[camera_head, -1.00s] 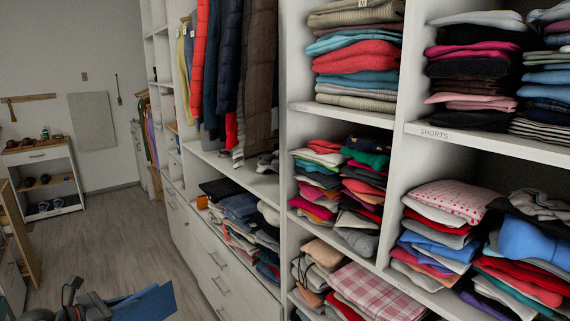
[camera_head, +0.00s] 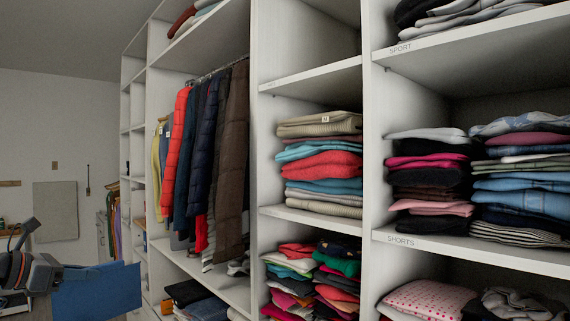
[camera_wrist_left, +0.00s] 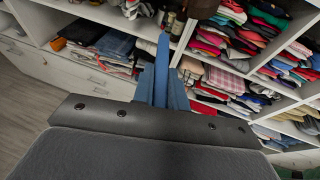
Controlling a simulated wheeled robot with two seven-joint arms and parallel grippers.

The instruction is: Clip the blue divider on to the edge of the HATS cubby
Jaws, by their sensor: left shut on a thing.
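The blue divider (camera_head: 98,291) is a flat blue panel at the lower left of the head view. My left gripper (camera_head: 48,273) is shut on its left end and holds it up in front of the shelving, apart from every shelf. In the left wrist view the divider (camera_wrist_left: 161,75) stands edge-on beyond the gripper's dark body. No HATS label is readable in any view, so I cannot tell which cubby is HATS. My right gripper is not in view.
White shelving fills the right. A shelf edge reads SPORT (camera_head: 400,48), a lower one SHORTS (camera_head: 400,240). Folded clothes (camera_head: 322,165) fill several cubbies; one cubby (camera_head: 310,55) above them looks empty. Jackets (camera_head: 205,155) hang left of it. Open floor shows in the left wrist view.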

